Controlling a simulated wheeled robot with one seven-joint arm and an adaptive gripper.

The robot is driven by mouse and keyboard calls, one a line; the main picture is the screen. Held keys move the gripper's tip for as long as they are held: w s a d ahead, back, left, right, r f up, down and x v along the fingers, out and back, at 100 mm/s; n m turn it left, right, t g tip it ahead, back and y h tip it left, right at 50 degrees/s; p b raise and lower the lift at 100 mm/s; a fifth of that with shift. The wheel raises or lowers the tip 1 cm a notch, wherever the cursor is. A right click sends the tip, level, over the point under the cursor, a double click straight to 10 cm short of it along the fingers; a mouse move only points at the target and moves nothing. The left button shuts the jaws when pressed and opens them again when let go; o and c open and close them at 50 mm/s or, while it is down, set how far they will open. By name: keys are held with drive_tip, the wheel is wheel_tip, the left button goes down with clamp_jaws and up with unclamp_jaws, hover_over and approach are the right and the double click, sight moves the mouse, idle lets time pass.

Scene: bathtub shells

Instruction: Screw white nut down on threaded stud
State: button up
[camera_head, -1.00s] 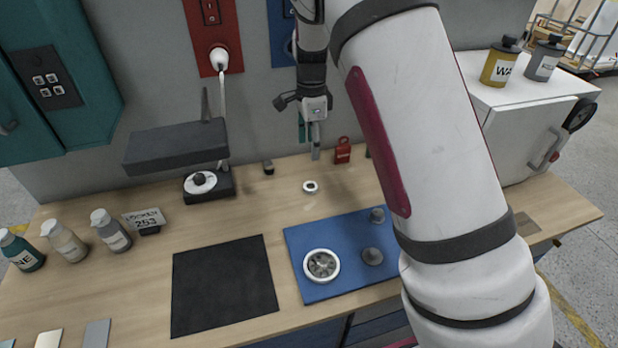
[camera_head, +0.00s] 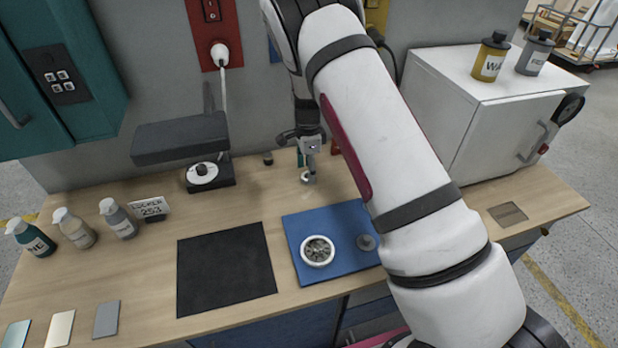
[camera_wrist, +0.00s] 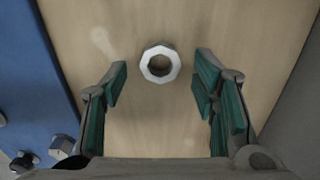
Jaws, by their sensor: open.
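The white nut (camera_wrist: 160,63) lies flat on the wooden bench, its hole facing up. It also shows in the head view (camera_head: 307,179), just beyond the blue board (camera_head: 297,234). My gripper (camera_wrist: 158,82) is open and empty above the bench, pointing down. In the wrist view the nut shows between and slightly beyond the green-padded fingertips, not held. In the head view my gripper (camera_head: 308,168) is right over the nut. A grey round fitting (camera_head: 366,242) sits on the blue board. I cannot clearly make out which fitting is the threaded stud; my arm hides part of the board.
A white-rimmed dish (camera_head: 318,250) with grey bits stands on the blue board. A black mat (camera_head: 226,268) lies to its left. A dark-armed stand (camera_head: 210,174) is at the back left, a white cabinet (camera_head: 500,125) at the right. Bench around the nut is clear.

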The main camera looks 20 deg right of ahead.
drive_tip(key=shift+f, duration=0.9)
drive_tip(key=c, duration=1)
drive_tip(key=shift+r, duration=0.1)
drive_tip(key=shift+c, duration=0.2)
